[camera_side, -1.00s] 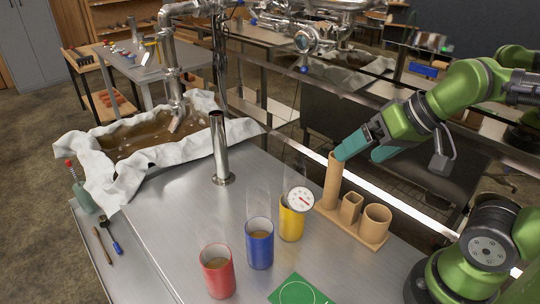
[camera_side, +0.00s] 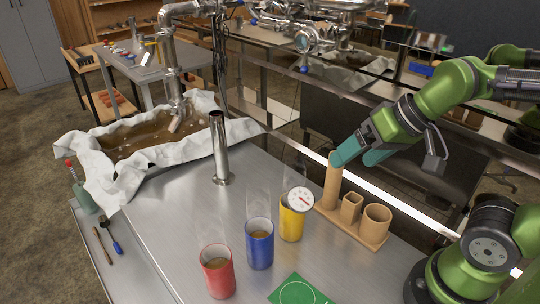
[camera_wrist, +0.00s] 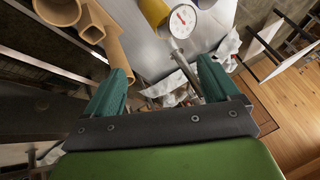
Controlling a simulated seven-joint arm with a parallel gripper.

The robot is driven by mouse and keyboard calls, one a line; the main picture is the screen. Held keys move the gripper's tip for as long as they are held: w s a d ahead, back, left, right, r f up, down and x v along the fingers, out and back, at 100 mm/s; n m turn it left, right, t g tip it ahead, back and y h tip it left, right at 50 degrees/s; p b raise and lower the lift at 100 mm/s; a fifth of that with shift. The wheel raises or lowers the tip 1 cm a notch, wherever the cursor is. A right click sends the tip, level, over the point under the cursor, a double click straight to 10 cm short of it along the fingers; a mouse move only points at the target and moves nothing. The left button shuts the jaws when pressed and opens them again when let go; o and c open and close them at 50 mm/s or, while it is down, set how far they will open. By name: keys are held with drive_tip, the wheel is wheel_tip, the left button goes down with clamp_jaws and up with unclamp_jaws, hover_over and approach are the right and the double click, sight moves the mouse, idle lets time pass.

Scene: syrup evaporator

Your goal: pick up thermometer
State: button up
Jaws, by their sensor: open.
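The thermometer (camera_side: 299,200) has a round white dial with a red needle. Its dial sits at the top of the yellow cup (camera_side: 291,224); its stem cannot be made out in the side view. In the wrist view the dial (camera_wrist: 183,20) shows at the top, beside the yellow cup (camera_wrist: 155,10). My gripper (camera_side: 357,157) has teal fingers, open and empty. It is above and to the right of the thermometer in the side view, by the top of the tall tube of the wooden holder. In the wrist view its fingers (camera_wrist: 162,70) stand apart below the dial.
The wooden holder (camera_side: 350,228) with tubes of differing height stands right of the yellow cup. Blue (camera_side: 260,248) and red (camera_side: 218,276) cups stand to the left and front. A steel post (camera_side: 219,150) rises behind. A green mat (camera_side: 299,291) lies in front.

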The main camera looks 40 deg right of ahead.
sight(299, 193)
drive_tip(key=w+a+r+g+h, duration=0.2)
drive_tip(key=w+a+g+h, duration=0.1)
drive_tip(key=w+a+g, duration=0.45)
drive_tip(key=shift+t, duration=0.45)
drive_tip(key=f, duration=1)
drive_tip(key=shift+w+d+f, duration=0.15)
drive_tip(key=shift+d+f, duration=0.1)
drive_tip(key=shift+f, duration=0.05)
drive_tip(key=shift+s+f, duration=0.2)
drive_tip(key=shift+f, duration=2.65)
drive_tip(key=c, duration=0.9)
drive_tip(key=shift+r, duration=0.1)
wheel_tip(299, 193, up, 15)
drive_tip(key=shift+d, duration=0.1)
